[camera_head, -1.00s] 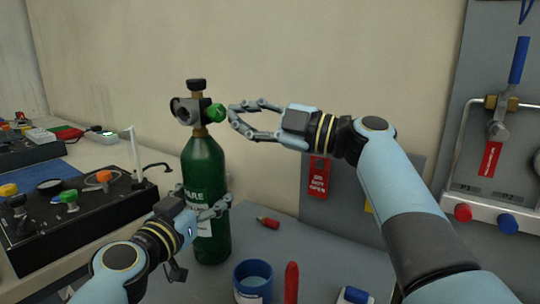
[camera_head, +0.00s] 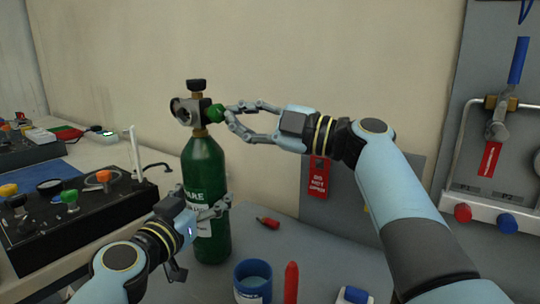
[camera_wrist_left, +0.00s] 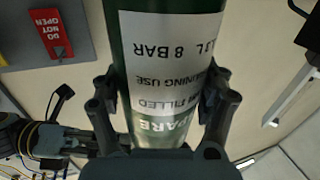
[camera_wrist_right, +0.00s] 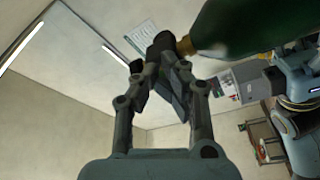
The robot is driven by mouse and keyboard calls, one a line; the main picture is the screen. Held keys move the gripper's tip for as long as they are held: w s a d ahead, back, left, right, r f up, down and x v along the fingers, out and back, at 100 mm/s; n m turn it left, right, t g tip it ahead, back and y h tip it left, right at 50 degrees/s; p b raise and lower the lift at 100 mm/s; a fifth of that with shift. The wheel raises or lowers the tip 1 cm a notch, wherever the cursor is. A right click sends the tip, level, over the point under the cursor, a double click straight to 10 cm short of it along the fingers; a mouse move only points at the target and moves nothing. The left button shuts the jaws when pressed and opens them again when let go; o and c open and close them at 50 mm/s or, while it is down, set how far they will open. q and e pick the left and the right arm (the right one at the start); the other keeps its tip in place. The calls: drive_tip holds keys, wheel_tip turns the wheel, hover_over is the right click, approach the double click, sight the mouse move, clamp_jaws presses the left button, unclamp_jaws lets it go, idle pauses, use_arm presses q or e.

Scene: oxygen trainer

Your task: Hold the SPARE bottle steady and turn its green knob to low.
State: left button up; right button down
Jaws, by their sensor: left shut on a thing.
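The green SPARE bottle (camera_head: 204,165) stands upright on the grey table, with a brass neck and a dark regulator (camera_head: 188,111) on top. Its label also shows in the left wrist view (camera_wrist_left: 165,65). My left gripper (camera_head: 211,208) is shut around the bottle's lower body, one finger on each side. The green knob (camera_head: 215,113) sticks out from the right side of the regulator. My right gripper (camera_head: 229,112) is open, its fingertips at the knob's outer end, one above and one below. Whether they touch it I cannot tell. In the right wrist view the fingers hide the knob.
A black panel with coloured knobs (camera_head: 95,217) stands left of the bottle. A blue cup (camera_head: 253,278), a red marker (camera_head: 291,281) and a small red-tipped item (camera_head: 267,223) are on the table. A wall board with a blue-handled valve (camera_head: 498,130) is at right.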

drive_tip(key=shift+s+a+f, duration=0.1)
drive_tip(key=shift+f, duration=0.1)
drive_tip(key=shift+s+a+f, duration=0.25)
drive_tip(key=shift+s+f, duration=0.05)
drive_tip(key=shift+f, duration=0.1)
idle(0.3)
drive_tip(key=v, duration=0.6)
drive_tip(key=shift+s+r, duration=0.15)
drive_tip(key=shift+s, duration=0.1)
